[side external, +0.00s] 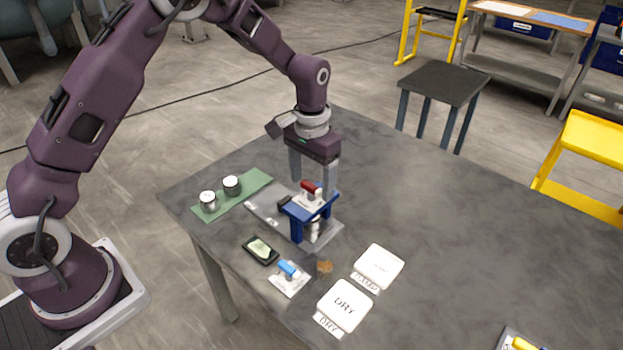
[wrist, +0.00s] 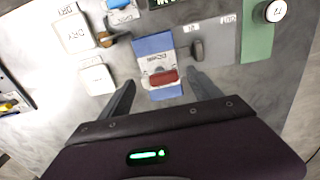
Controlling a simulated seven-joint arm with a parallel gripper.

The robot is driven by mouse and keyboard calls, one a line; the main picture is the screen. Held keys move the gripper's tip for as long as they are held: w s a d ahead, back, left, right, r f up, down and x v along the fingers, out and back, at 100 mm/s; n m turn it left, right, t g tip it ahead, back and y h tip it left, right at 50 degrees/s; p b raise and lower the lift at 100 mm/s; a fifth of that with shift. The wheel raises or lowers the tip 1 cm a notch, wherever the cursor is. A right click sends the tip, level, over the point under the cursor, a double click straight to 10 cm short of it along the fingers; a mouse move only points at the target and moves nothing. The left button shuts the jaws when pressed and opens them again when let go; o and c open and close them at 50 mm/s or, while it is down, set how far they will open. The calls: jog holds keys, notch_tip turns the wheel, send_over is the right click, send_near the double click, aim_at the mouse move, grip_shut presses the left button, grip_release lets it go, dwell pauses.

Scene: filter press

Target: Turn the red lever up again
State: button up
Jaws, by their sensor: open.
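The red lever (side external: 311,188) sits on top of the blue press frame (side external: 297,211), and it also shows in the wrist view as a red bar (wrist: 163,78) across the white bracket. My gripper (side external: 314,180) is open and points down over the press. In the wrist view its two fingers (wrist: 160,84) stand to the left and right of the lever, apart from it, with a gap on each side. I cannot tell from these views how high the fingertips are above the lever's level. The press stands on a grey metal base plate (side external: 264,213).
Two white-topped cylinders stand on a green mat (side external: 256,182). A black tray (side external: 261,250), a blue-topped piece (side external: 289,271) and a small brown piece (side external: 324,266) lie in front of the press. White DRY (side external: 344,304) and second (side external: 380,266) pads lie to the right. The table's right side is mostly clear.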

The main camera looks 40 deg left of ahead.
aim_at(311, 185)
notch_tip(311, 185, up, 7)
jog(key=shift+f, duration=0.1)
dwell(0.3)
jog(key=shift+s+r, duration=0.1)
jog(key=shift+r, duration=0.3)
jog(key=s+a+r+t, duration=0.1)
jog(key=s+r+t, duration=0.2)
jog(key=s+r, duration=1.15)
jog(key=s+f+t, duration=0.1)
jog(key=s+t, duration=0.1)
jog(key=s, duration=1.3)
jog(key=shift+a+t, duration=0.3)
jog(key=shift+a, duration=0.15)
